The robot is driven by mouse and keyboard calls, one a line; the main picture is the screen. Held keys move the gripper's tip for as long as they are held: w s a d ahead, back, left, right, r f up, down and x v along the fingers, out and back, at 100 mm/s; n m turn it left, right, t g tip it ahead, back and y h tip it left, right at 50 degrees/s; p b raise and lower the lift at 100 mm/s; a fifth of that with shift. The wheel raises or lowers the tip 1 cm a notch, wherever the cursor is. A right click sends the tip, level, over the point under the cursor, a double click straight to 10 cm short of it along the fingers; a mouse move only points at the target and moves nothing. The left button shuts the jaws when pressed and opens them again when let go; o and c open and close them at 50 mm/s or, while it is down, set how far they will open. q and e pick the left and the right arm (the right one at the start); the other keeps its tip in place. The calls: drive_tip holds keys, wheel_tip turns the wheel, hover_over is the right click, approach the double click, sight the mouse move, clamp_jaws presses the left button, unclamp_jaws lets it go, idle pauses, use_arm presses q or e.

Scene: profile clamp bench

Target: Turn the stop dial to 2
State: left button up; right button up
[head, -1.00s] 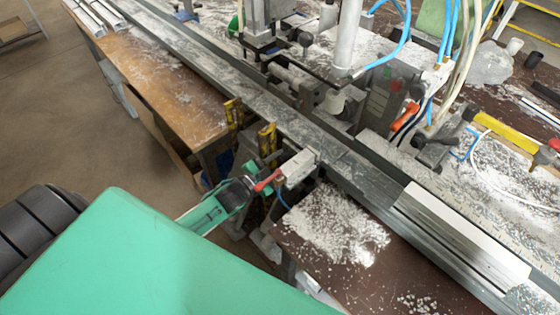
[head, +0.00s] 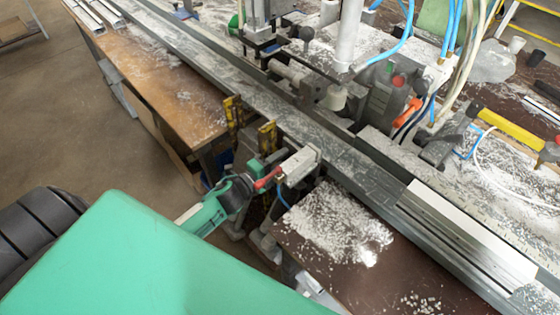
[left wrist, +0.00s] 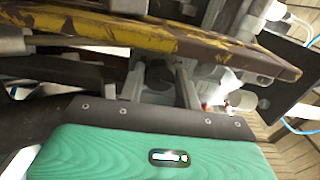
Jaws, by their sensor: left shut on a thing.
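My left gripper (head: 250,181) reaches in from the left at the front side of the long metal rail, beside a grey block (head: 299,164) with a red lever (head: 266,180). In the left wrist view its two grey fingers (left wrist: 158,82) stand on either side of a dark round knob (left wrist: 157,74), which looks like the stop dial. The gripper is shut on it. The dial's numbers and pointer are hidden, so its setting cannot be read. My right gripper is in neither view.
Two worn yellow clamp bars (head: 267,136) stand just beyond the gripper; a yellow bar (left wrist: 150,35) crosses close above it in the wrist view. A chip-covered brown bench (head: 335,230) lies to its right. A blue hose hangs below the block.

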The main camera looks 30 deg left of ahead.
use_arm(q)
drive_tip(key=shift+f+m, duration=0.1)
drive_tip(key=shift+m, duration=0.7)
drive_tip(key=shift+m+b, duration=0.35)
drive_tip(key=shift+m, duration=0.85)
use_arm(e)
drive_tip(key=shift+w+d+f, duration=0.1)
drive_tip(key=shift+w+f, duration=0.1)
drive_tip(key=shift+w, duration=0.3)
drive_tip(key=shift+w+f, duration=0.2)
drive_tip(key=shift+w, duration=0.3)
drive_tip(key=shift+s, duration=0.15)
use_arm(q)
drive_tip(key=o, duration=0.6)
drive_tip(key=shift+c, duration=0.2)
drive_tip(key=shift+o, duration=0.7)
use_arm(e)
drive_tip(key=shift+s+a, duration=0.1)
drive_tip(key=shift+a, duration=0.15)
